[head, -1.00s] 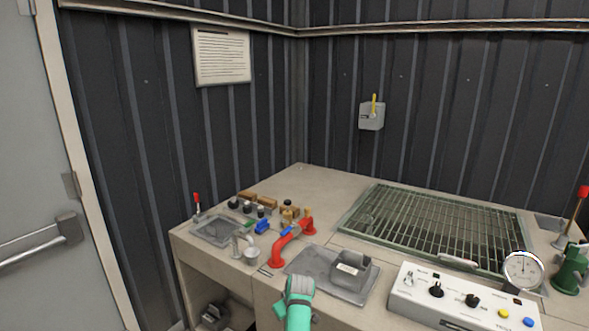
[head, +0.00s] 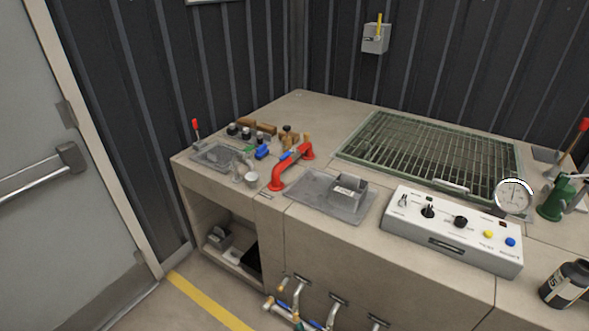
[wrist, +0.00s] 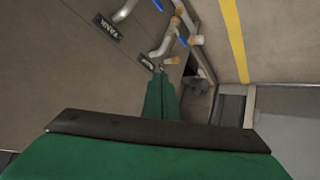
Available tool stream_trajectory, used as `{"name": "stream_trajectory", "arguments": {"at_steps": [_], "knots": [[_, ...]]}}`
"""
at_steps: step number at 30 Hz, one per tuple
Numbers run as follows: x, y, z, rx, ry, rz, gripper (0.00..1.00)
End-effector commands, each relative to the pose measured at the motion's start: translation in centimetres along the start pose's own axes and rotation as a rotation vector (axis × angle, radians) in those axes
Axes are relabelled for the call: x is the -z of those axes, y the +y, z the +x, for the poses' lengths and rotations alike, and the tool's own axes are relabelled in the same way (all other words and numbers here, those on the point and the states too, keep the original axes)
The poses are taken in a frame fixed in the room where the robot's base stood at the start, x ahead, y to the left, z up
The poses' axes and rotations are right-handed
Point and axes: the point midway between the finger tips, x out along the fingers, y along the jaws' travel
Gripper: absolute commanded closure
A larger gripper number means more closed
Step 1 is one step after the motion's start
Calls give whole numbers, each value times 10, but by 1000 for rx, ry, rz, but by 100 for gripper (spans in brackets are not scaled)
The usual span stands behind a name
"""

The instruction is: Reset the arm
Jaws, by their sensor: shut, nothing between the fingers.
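My gripper (wrist: 161,78) shows in the wrist view as two green fingers lying together, with nothing between them. It points past the front of the counter, near metal pipes (wrist: 166,38) with blue parts and small labels. The dark bar and green body of my gripper fill the bottom of that view. In the head view my arm no longer stands in front of the counter (head: 330,240). A small green bit at the bottom edge there is too small to tell.
The counter carries a red pipe handle (head: 290,167), a grey tray (head: 310,194), a white control panel (head: 450,240), a green grate (head: 430,150) and a gauge (head: 513,196). A black bottle (head: 566,284) stands at right. A door (head: 60,200) is at left. Floor beside the yellow line (head: 207,302) is clear.

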Motion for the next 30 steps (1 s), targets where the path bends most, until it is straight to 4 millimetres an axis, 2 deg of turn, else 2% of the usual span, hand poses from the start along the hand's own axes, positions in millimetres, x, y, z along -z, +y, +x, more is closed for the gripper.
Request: {"name": "stream_trajectory", "arguments": {"at_steps": [1,6,11,15,23,30], "knots": [[-16,-5,-14,-7,11,9,100],[-49,-17,-62,-35,71,47,100],[-72,-26,-114,-57,129,82,100],[-86,-33,-163,-71,182,115,100],[-94,-41,-262,-88,282,178,100],[-82,-44,-356,-93,377,240,100]]}}
